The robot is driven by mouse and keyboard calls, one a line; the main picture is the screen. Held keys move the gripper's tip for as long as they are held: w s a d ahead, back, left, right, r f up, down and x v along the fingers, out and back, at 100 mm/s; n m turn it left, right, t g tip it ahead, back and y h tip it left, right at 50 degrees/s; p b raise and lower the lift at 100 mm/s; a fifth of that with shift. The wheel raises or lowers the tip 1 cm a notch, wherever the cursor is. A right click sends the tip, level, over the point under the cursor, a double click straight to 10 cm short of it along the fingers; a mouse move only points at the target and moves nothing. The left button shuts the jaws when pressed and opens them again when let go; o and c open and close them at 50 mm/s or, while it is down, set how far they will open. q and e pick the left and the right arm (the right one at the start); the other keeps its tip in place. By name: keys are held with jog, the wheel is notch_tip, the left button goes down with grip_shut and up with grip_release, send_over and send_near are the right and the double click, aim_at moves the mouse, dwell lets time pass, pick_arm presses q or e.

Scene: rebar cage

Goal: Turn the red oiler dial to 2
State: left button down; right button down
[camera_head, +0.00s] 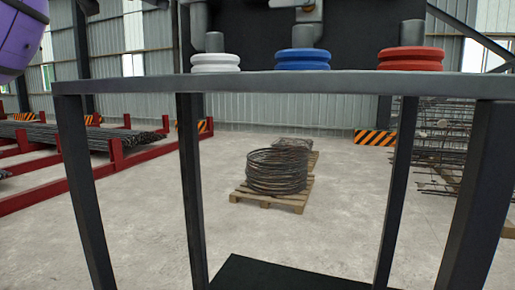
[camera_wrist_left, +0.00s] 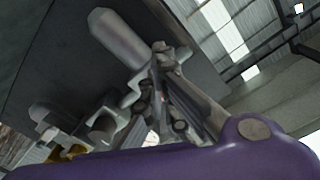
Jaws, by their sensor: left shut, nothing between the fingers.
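The red oiler dial (camera_head: 411,58) is a ribbed round knob on the right end of the dark top bar in the head view. No numbers or pointer can be read on it, so its setting cannot be told. My left gripper (camera_wrist_left: 160,68) shows in the left wrist view, its fingers together and empty, near grey cylindrical fittings. Its distance to the red dial cannot be told. In the head view a purple part of my arm shows at the upper left, and no gripper is visible. My right gripper is not in view.
A blue dial (camera_head: 303,59) and a white dial (camera_head: 216,62) stand left of the red one on the dark frame (camera_head: 290,84). A dark panel with grey pipes (camera_head: 302,12) is behind them. A wire coil (camera_head: 277,171) lies on a pallet on the floor beyond.

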pick_arm(q)
jog(key=v, duration=0.5)
jog(key=shift+s+a, duration=0.1)
